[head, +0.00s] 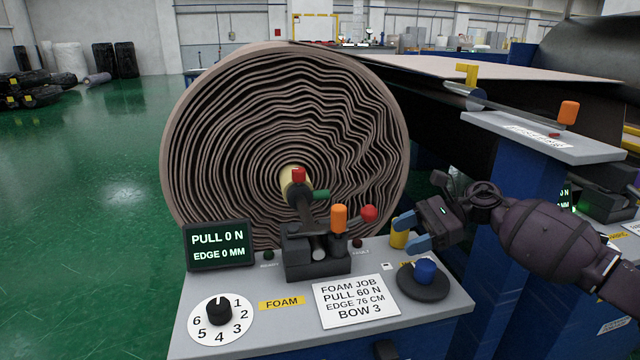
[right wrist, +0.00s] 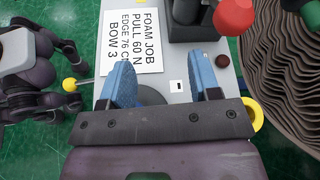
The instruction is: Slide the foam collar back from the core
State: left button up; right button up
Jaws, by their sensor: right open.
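I cannot tell whether the yellow piece is core or foam collar. My right gripper (head: 411,232) is open with blue fingers, above the console's right side, near a yellow cylinder (head: 399,240). In the right wrist view the open fingers (right wrist: 160,75) have nothing between them. My left gripper is not clearly seen.
The grey console (head: 255,325) carries a display (head: 219,247) reading PULL 0 N, EDGE 0 MM, a numbered dial (head: 219,312), a job card (head: 356,301), a blue knob (head: 426,272), an orange handle (head: 339,218) and a red ball knob (head: 369,213).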

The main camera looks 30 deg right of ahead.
aim_at(294, 190)
jog(key=i+l, duration=0.15)
jog(key=i, duration=0.3)
jog(key=i+l, duration=0.2)
jog(key=i, duration=0.25)
